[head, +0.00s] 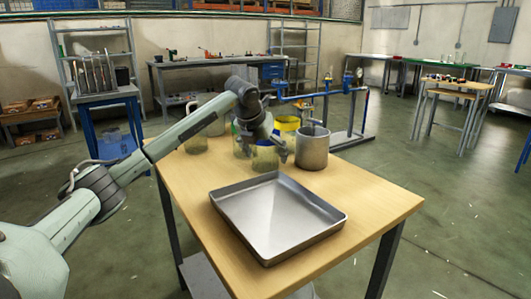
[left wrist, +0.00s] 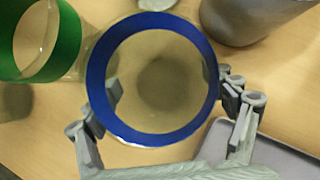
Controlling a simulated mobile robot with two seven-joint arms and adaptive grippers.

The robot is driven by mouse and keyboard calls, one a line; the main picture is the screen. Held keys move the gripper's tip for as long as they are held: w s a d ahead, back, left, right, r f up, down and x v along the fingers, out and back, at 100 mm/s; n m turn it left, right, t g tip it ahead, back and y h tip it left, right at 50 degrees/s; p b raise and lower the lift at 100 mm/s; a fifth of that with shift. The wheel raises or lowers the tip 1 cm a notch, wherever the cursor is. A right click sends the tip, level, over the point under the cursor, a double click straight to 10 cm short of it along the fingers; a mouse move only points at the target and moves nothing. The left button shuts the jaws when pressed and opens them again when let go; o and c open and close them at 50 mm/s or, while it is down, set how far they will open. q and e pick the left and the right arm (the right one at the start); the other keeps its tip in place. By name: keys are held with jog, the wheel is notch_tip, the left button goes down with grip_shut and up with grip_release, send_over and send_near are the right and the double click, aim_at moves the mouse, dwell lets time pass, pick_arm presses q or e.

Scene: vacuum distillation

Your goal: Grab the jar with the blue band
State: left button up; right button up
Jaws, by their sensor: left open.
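The jar with the blue band (left wrist: 150,75) is clear glass and seen from above in the left wrist view, its blue ring around the rim. My left gripper (left wrist: 165,105) is open, with one finger on each side of this jar. Whether the fingers touch the glass I cannot tell. In the head view my left gripper (head: 264,138) is down among the jars, and a glass jar (head: 265,159) shows just below it; its band is hidden there. My right gripper is not in view.
A jar with a green band (left wrist: 72,45) stands close left of the blue-banded one. A steel pot (head: 312,149) stands to the right, a yellow-banded jar (head: 287,124) behind. A metal tray (head: 278,220) lies in front on the wooden table (head: 385,200).

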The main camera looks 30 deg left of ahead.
pick_arm(q)
jog(key=shift+c, duration=0.4)
jog(key=c, duration=1.3)
jog(key=shift+r, duration=0.1)
